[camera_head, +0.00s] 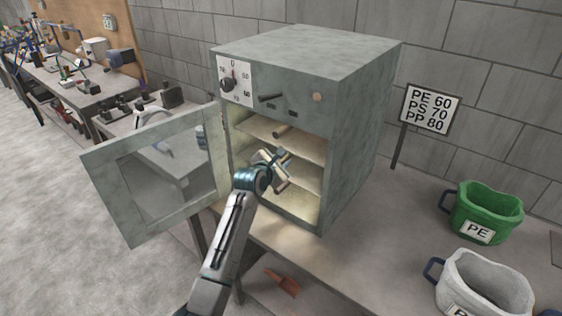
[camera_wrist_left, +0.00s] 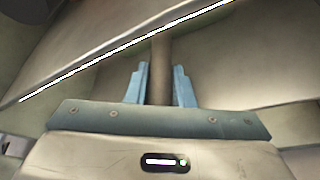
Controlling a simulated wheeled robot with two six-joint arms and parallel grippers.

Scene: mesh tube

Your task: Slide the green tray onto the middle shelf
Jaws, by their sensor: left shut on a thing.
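The grey-green oven (camera_head: 355,130) stands on the bench with its windowed door (camera_head: 105,185) swung open to the left. Shelves (camera_head: 308,175) show inside it. My left gripper (camera_head: 281,160) is at the oven's opening, around the middle shelf level. In the left wrist view, my gripper's blue fingers (camera_wrist_left: 160,90) are shut on a brown handle (camera_wrist_left: 161,65). A dull grey-green surface (camera_wrist_left: 215,75) lies beyond the handle; I cannot tell whether it is the green tray. A brown stub (camera_head: 283,131) shows higher in the oven. My right gripper is not in view.
A sign (camera_head: 430,109) with PE 60, PS 70, PP 80 stands right of the oven. A green PE bucket (camera_head: 487,212) and a white bucket (camera_head: 483,285) stand on the bench at right. An orange-brown scoop (camera_head: 282,282) lies below the oven front.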

